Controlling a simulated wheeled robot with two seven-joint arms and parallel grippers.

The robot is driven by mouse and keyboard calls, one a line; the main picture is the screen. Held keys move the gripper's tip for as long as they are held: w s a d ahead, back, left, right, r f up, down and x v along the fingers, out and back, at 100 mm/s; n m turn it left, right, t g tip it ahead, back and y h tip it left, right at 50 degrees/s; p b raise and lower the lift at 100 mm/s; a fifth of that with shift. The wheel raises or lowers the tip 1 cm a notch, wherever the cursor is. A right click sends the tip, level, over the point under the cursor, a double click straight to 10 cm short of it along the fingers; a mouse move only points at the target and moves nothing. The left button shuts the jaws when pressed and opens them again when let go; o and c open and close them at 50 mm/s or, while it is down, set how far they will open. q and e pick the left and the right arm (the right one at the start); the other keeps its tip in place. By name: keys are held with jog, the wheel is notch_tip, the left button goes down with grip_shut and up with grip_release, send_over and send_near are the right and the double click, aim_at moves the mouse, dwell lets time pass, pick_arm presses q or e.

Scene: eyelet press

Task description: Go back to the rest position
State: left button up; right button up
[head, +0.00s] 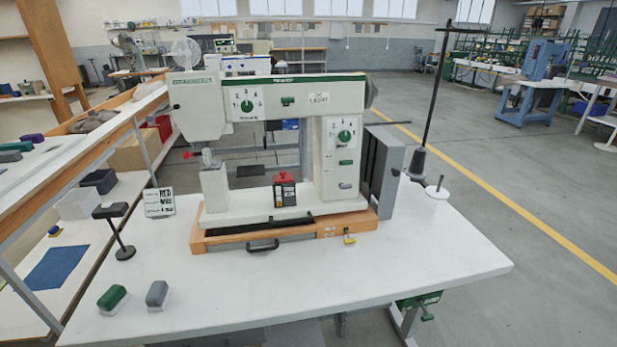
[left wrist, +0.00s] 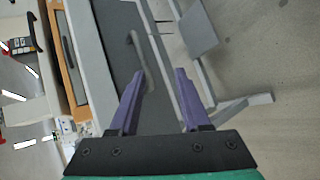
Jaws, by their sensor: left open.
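My left gripper (left wrist: 158,78) shows in the left wrist view with its two purple fingers apart and nothing between them. Beyond the fingers are dark and grey surfaces and the grey floor. Neither gripper shows in the head view, and my right gripper is in no view. The white and green eyelet press (head: 275,95) stands upright on a wooden base on the white table (head: 420,265). A red and black box (head: 284,190) stands on the press bed.
A green block (head: 112,297) and a grey block (head: 157,294) lie at the table's front left. A black stand (head: 120,235) and a lettered card (head: 159,202) are behind them. A thread stand (head: 418,160) rises at the right. The table's front right is clear.

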pick_arm(q)
jog(key=s+a+f+m+g+y, duration=0.1)
jog(key=s+a+f+y, duration=0.15)
jog(key=f, duration=0.45)
jog(key=s+a+f+g+y, duration=0.1)
jog(key=s+f+g, duration=0.1)
jog(key=s+f, duration=0.3)
jog(key=s+d+f+m+g+y, duration=0.1)
jog(key=s+d+f+m+g, duration=0.1)
jog(key=s+d+f+m, duration=0.2)
jog(key=s+d+f+m+g+y, duration=0.1)
jog(key=s+d+f+m+g, duration=0.2)
jog(key=s+f+m, duration=0.8)
notch_tip(320, 180, down, 3)
jog(key=s+d, duration=0.1)
jog(key=s, duration=0.1)
jog(key=shift+s, duration=0.3)
jog(key=shift+y, duration=0.25)
